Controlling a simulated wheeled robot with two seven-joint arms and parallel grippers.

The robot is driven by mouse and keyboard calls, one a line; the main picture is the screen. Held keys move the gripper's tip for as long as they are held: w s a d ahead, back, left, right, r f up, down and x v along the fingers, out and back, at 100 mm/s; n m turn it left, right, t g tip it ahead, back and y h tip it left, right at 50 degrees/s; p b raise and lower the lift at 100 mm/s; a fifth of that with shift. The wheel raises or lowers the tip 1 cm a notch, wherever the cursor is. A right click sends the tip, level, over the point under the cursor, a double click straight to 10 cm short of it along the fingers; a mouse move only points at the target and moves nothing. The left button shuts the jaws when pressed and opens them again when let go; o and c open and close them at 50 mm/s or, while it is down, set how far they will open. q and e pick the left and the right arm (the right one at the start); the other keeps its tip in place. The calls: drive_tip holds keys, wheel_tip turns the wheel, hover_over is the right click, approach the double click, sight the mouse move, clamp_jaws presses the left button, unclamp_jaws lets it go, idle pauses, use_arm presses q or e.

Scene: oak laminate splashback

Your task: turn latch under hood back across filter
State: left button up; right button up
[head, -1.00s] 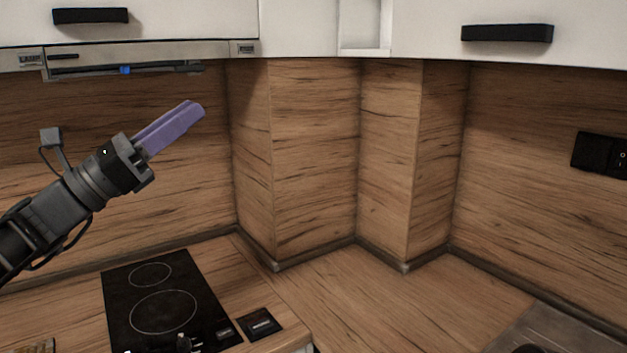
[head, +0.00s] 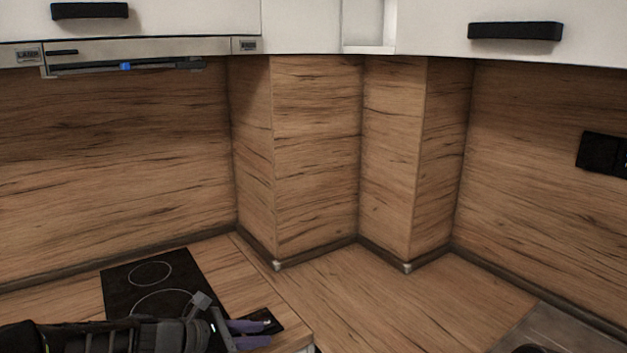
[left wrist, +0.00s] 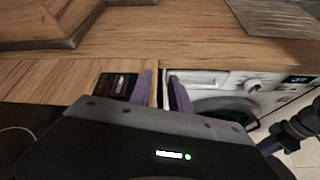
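The hood (head: 150,48) is at the upper left of the head view. A small blue piece (head: 125,66), which looks like the latch, sits under its front edge. The dark filter strip (head: 175,64) runs along there; which way the latch is turned is too small to tell. My left gripper (head: 262,333) is low by the cooktop's right side, far below the hood. Its purple fingers (left wrist: 160,88) stand apart with nothing held, and the counter edge shows between them. A dark arm part with a purple tip, seemingly my right gripper (left wrist: 268,145), shows in the left wrist view; its opening is unclear.
The black cooktop (head: 150,285) lies below the hood. Boxed wood-look corners (head: 315,160) stand right of it. A black wall socket (head: 602,153) is at right. A white front-loading machine (left wrist: 245,95) is under the counter. The space beneath the hood is clear.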

use_arm(q)
drive_tip(key=s+f+m+g+y, duration=0.1)
drive_tip(key=s+f+m+g, duration=0.15)
drive_tip(key=s+f, duration=0.4)
drive_tip(key=s+d+f+m+g+y, duration=0.1)
drive_tip(key=s+f+m+y, duration=0.15)
drive_tip(key=f, duration=0.75)
drive_tip(key=s+f+m+g+y, duration=0.1)
drive_tip(key=s+f+m+g, duration=0.15)
drive_tip(key=s+f, duration=0.4)
drive_tip(key=s+d+f+m, duration=0.2)
drive_tip(key=s+f+m, duration=0.4)
drive_tip(key=s, duration=0.3)
drive_tip(key=s+d+f+m+g+y, duration=0.1)
drive_tip(key=s+d+f+m, duration=0.1)
drive_tip(key=s+f+m, duration=0.4)
drive_tip(key=s+m, duration=0.1)
drive_tip(key=s, duration=0.1)
drive_tip(key=shift+s+f, duration=0.35)
